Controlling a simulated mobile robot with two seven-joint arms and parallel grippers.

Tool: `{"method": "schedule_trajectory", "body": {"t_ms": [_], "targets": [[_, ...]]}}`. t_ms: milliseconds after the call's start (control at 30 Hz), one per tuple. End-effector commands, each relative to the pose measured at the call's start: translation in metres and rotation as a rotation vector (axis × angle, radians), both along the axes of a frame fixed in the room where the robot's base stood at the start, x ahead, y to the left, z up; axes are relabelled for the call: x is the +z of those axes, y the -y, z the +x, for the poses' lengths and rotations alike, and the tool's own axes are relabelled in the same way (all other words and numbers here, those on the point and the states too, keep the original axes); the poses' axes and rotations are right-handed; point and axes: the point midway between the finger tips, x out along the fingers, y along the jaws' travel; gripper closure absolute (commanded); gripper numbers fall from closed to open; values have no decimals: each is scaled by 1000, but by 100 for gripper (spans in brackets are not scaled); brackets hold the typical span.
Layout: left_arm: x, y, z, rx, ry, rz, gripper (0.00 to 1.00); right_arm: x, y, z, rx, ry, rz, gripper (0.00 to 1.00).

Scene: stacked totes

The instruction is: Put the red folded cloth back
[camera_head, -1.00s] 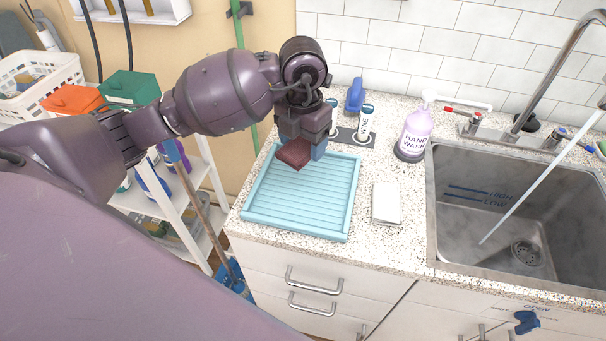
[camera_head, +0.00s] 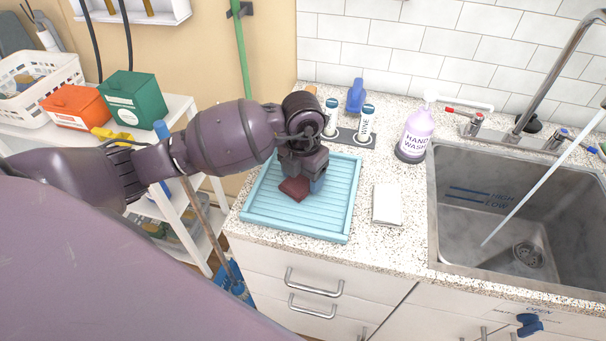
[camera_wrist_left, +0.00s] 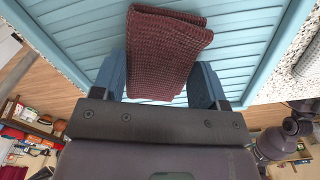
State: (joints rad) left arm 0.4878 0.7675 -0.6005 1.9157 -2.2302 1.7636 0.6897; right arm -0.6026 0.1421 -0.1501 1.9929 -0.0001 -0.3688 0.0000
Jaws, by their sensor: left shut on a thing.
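The red folded cloth (camera_head: 294,188) is dark red and waffle-textured. It is at the light blue ridged tray (camera_head: 262,215) on the counter. My left gripper (camera_head: 305,182) is shut on the cloth, over the middle to upper part of the tray. In the left wrist view the cloth (camera_wrist_left: 165,55) sits between the two blue fingers, with the tray's ridges (camera_wrist_left: 70,35) behind it. I cannot tell whether the cloth touches the tray. The right gripper is not in view.
A white folded cloth (camera_head: 387,204) lies right of the tray. Two small bottles (camera_head: 366,122) in a dark holder and a blue object (camera_head: 355,96) stand behind it. The hand wash bottle (camera_head: 416,133) and the sink (camera_head: 500,215) are to the right. A shelf with bins (camera_head: 136,97) is at left.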

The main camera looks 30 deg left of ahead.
Motion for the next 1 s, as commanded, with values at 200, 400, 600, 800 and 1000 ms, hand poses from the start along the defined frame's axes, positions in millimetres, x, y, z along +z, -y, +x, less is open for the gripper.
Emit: {"method": "schedule_trajectory", "body": {"t_ms": [200,400,600,800,1000], "targets": [[-2,0,0,0,0,0,30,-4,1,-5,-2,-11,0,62],[-2,0,0,0,0,0,7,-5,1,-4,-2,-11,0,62],[-1,0,0,0,0,0,7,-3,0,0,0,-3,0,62],[12,0,1,0,1,1,7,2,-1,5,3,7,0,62],[49,0,1,-2,5,0,7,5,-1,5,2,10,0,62]]}}
